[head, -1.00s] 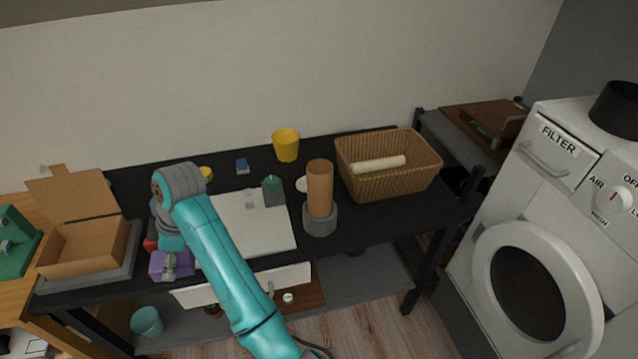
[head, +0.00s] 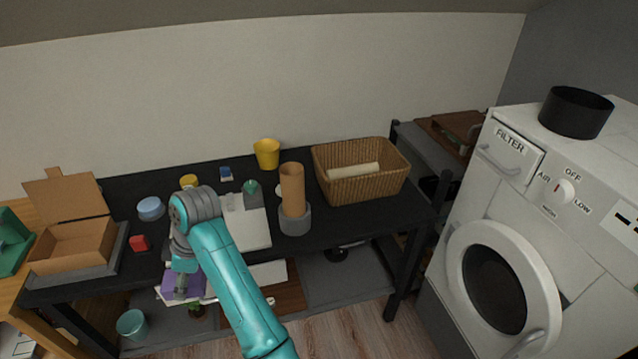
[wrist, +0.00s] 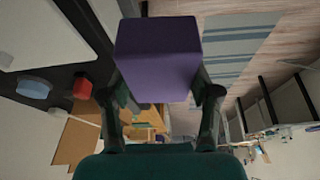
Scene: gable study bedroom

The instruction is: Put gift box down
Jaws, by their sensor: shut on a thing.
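The gift box is a purple block (wrist: 158,60) held between the two fingers of my gripper (wrist: 163,95) in the wrist view. In the head view the purple box (head: 183,284) shows at my gripper (head: 181,272), just in front of the black desk's (head: 335,232) front edge and partly hidden by the gripper. It appears clear of the desk top. My gripper is shut on it.
A red block (head: 139,243) and a blue round tin (head: 151,208) stand on the desk's left part, near an open cardboard box (head: 72,246). A white board (head: 256,230), a brown cylinder in a grey holder (head: 293,190) and a wicker basket (head: 385,182) are farther right. A white dryer (head: 500,250) stands at the right.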

